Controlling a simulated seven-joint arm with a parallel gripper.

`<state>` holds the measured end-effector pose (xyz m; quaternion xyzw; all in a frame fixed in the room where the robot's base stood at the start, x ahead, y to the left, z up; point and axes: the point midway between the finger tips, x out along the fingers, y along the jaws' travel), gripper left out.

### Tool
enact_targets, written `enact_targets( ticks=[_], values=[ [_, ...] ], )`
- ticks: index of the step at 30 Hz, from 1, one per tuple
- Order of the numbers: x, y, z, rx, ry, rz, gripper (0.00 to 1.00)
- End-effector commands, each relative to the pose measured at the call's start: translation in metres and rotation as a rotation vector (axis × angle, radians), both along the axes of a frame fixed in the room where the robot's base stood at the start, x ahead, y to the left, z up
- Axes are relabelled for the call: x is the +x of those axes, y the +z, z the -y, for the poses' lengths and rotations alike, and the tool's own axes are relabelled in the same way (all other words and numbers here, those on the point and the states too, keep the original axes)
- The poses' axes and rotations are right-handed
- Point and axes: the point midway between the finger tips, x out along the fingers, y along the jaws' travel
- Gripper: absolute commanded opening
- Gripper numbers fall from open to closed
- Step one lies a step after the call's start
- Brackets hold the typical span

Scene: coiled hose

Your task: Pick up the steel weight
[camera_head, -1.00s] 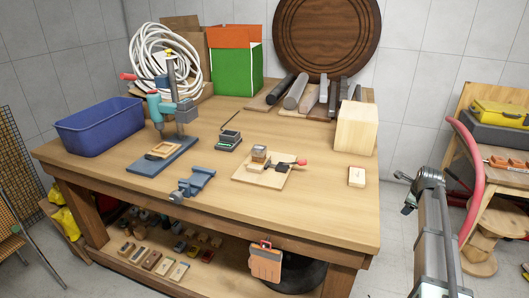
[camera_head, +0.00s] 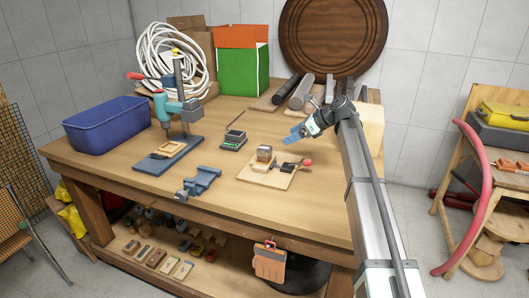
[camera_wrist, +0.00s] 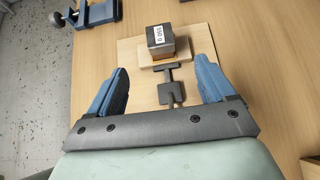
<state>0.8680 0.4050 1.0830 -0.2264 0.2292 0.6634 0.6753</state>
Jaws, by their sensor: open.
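The steel weight (camera_head: 265,153) is a small grey block standing on a wooden board (camera_head: 252,177) on the workbench. In the wrist view the weight (camera_wrist: 160,38) shows a white label on its side, and it rests on a wooden piece on the board. A dark clamp (camera_wrist: 168,88) with a red-tipped handle in the head view lies beside it. My gripper (camera_head: 293,136) is over the bench, right of and above the weight. In the wrist view its blue fingers (camera_wrist: 160,66) are spread wide with nothing between them gripped; the weight lies ahead of the fingertips.
A drill press (camera_head: 180,110), a blue vise (camera_head: 198,182) and a small scale (camera_head: 232,141) stand left of the board. A blue bin (camera_head: 108,124) is at the far left. Bars (camera_head: 300,92) lie at the back. A pale wood block (camera_head: 371,128) is partly behind my arm.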

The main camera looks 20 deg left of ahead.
Motion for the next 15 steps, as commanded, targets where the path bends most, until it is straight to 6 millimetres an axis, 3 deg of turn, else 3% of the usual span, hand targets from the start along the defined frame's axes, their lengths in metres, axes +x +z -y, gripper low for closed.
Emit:
enact_targets(
  ticks=[8, 15],
  values=[
    [-0.004, -0.007, -0.020, 0.007, 0.020, -0.003, 0.83],
    [-0.003, -0.032, -0.051, 0.006, 0.019, -0.003, 0.83]
  ],
)
